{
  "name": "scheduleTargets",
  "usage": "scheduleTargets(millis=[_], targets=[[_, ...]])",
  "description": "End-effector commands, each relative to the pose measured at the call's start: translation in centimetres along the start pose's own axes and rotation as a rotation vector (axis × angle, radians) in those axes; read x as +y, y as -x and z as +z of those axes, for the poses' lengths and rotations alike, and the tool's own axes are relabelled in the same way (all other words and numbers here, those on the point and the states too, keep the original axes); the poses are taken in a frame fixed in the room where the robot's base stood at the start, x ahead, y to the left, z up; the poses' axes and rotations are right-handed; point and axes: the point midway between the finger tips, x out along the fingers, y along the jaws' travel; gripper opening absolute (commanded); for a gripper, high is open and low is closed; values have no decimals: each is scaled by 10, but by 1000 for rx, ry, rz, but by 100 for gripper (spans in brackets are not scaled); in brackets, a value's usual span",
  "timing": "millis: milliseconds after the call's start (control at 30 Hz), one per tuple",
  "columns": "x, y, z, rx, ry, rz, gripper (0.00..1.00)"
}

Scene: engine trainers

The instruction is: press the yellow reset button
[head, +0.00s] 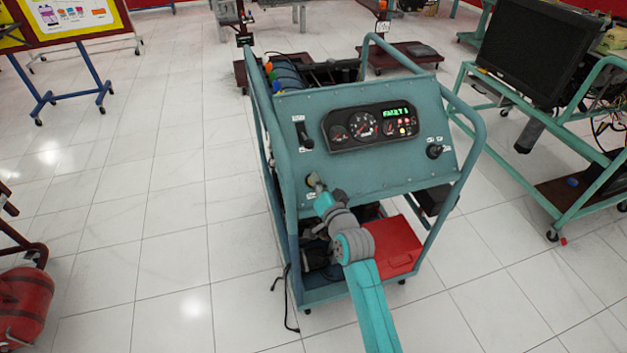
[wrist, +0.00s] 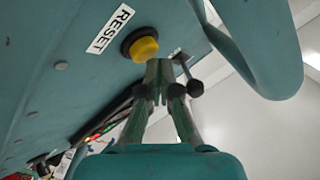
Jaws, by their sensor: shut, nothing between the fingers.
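The yellow reset button (wrist: 144,48) sits in a dark round collar on the teal panel, beside a white label reading RESET (wrist: 110,29) in the wrist view. In the head view, the button (head: 311,181) is at the panel's lower left, partly hidden by my arm. My gripper (wrist: 160,75) is shut and empty. Its fingertips appear just below the button's lower right edge in the wrist view; I cannot tell whether they touch it. In the head view my gripper (head: 318,188) is at the button, its tips hard to make out.
The teal engine trainer panel (head: 380,165) carries a gauge cluster (head: 368,126), a black lever (head: 303,134) and a key switch (head: 434,151). A tubular frame (head: 468,160) surrounds it. A red box (head: 400,245) sits below.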

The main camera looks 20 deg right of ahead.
Motion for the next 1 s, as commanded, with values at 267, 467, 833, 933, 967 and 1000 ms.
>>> scheduleTargets(millis=[267, 467, 833, 933, 967, 1000], targets=[[0, 0, 0, 0, 0, 0, 0], [1, -1, 1, 0, 0, 0, 0], [3, -4, 3, 0, -1, -1, 0], [3, -5, 3, 0, -1, -1, 0], [3, -5, 3, 0, -1, -1, 0], [4, -5, 4, 0, -1, -1, 0]])
